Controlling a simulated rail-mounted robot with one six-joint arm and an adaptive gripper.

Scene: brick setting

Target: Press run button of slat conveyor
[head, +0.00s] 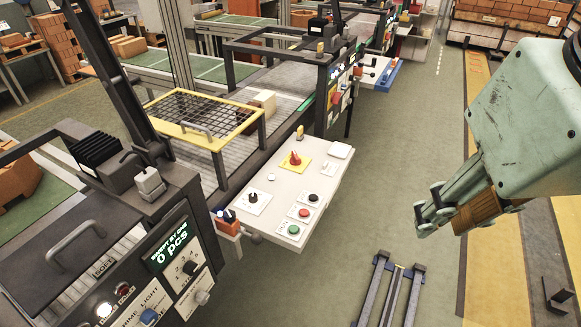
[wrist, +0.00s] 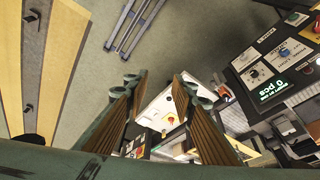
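A white control panel (head: 268,222) stands beside the slat conveyor (head: 190,157) in the middle of the head view. Near its front edge are a green button (head: 294,230), a red button (head: 305,213) and a black button (head: 313,198); their labels are too small to read. A red knob on a yellow plate (head: 295,160) and a black rotary switch (head: 254,198) are also on it. My gripper (head: 433,209) is to the right of the panel, apart from it. In the wrist view my gripper (wrist: 158,88) is open and empty, and the panel (wrist: 152,107) shows partly between its fingers.
A dark counter console (head: 180,262) reading "0 pcs" stands at the front left. A yellow-framed mesh guard (head: 205,118) covers part of the conveyor. Dark floor rails (head: 391,290) lie in front of the panel. Green floor between panel and gripper is clear.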

